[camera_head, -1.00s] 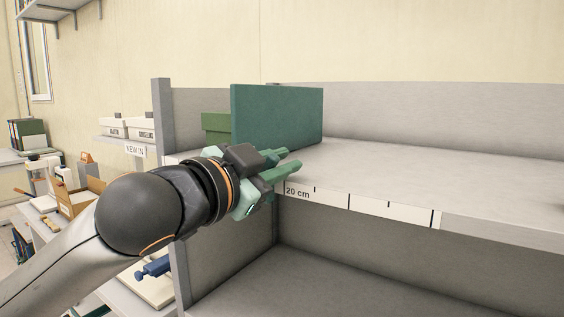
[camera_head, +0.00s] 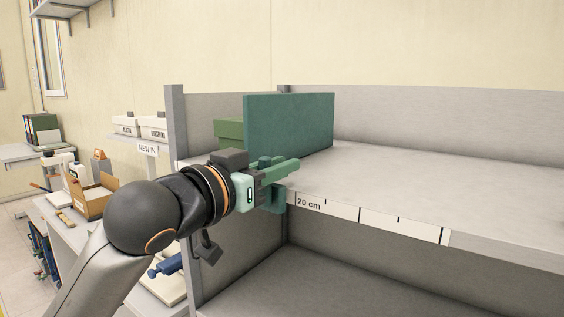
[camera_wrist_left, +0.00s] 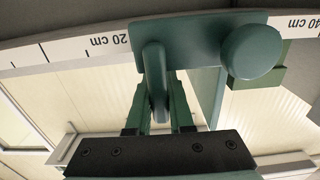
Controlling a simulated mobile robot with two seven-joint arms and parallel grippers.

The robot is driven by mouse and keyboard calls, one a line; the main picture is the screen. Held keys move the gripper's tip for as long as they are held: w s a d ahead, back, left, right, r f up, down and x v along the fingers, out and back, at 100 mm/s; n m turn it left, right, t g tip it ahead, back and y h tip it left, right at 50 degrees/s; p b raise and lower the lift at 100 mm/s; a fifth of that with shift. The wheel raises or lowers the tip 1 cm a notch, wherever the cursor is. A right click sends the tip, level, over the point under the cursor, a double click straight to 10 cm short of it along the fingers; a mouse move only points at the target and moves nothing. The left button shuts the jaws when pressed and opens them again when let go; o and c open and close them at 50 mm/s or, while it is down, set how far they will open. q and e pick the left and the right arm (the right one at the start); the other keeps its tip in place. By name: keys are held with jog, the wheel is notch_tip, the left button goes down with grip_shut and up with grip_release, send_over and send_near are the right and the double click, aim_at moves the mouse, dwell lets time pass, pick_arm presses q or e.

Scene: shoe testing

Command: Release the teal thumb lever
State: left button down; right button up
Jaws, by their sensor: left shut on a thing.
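The teal divider panel (camera_head: 290,125) stands upright on the grey shelf, near its left end. A teal clamp part (camera_head: 277,198) shows at the shelf's front edge, below my fingers. The left wrist view shows the teal thumb lever (camera_wrist_left: 155,80) hanging from a teal bar, beside a round teal knob (camera_wrist_left: 253,50). My left gripper (camera_head: 283,170) is at the shelf's front edge, just left of the 20 cm mark. Its green fingers (camera_wrist_left: 160,105) are shut on the lever, one on each side. In the head view the fingers hide most of the lever.
A ruler strip (camera_head: 370,218) runs along the front edge of the grey shelf (camera_head: 430,195). The shelf right of the panel is clear. A green box (camera_head: 229,132) sits behind the panel, to its left. The shelf's left post (camera_head: 177,120) stands close behind my arm.

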dwell(0.5)
pick_arm(q)
jog(key=c, duration=0.8)
grip_release()
jog(key=shift+a, duration=0.1)
jog(key=b+v, duration=0.1)
jog(key=v, duration=1.1)
jog(key=shift+s+b, duration=0.2)
jog(key=shift+b, duration=0.15)
jog(key=shift+a+f, duration=0.1)
